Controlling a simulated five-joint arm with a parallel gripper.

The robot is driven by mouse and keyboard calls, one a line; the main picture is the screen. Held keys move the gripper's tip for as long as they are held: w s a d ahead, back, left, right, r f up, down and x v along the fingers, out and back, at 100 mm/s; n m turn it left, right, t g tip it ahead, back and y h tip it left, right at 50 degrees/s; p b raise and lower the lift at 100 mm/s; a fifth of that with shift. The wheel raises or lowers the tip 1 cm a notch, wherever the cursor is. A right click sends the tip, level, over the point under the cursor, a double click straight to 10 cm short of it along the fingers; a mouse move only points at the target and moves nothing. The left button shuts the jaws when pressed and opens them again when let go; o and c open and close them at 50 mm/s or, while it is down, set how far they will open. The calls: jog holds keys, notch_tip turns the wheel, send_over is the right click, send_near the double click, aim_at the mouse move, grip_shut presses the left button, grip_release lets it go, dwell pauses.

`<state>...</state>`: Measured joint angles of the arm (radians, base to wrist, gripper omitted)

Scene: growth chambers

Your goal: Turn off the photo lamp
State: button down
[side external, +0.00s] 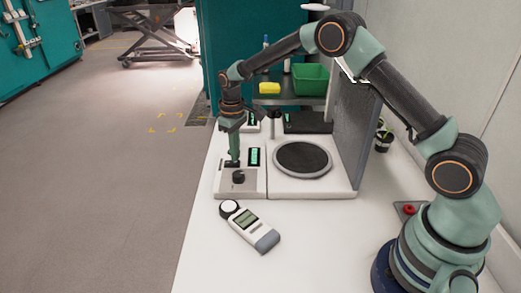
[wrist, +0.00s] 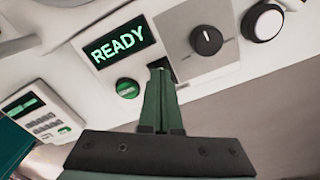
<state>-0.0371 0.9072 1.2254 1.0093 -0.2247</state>
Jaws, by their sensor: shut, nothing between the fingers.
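My gripper (side external: 234,158) points down over the white control panel (side external: 222,188) in the side view. In the wrist view its closed fingertips (wrist: 159,68) are at a small dark switch or slot, mostly hidden behind them. I cannot tell whether they touch it. The panel has a lit display (wrist: 121,42) reading READY, a green button (wrist: 127,88) and a black knob (wrist: 206,41) on a grey plate. In the side view the knob (side external: 238,177) stands in front of the fingers. No part is labelled as the photo lamp, and I cannot tell if a lamp is lit.
A round dark plate (side external: 303,159) is right of the panel, beside a grey upright wall (side external: 356,120). A handheld meter (side external: 250,227) lies in front. A shelf behind holds a green bin (side external: 310,79) and a yellow block (side external: 269,88).

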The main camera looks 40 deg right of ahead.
jog(key=shift+f, duration=0.65)
dwell(0.3)
jog(key=shift+r, duration=3.55)
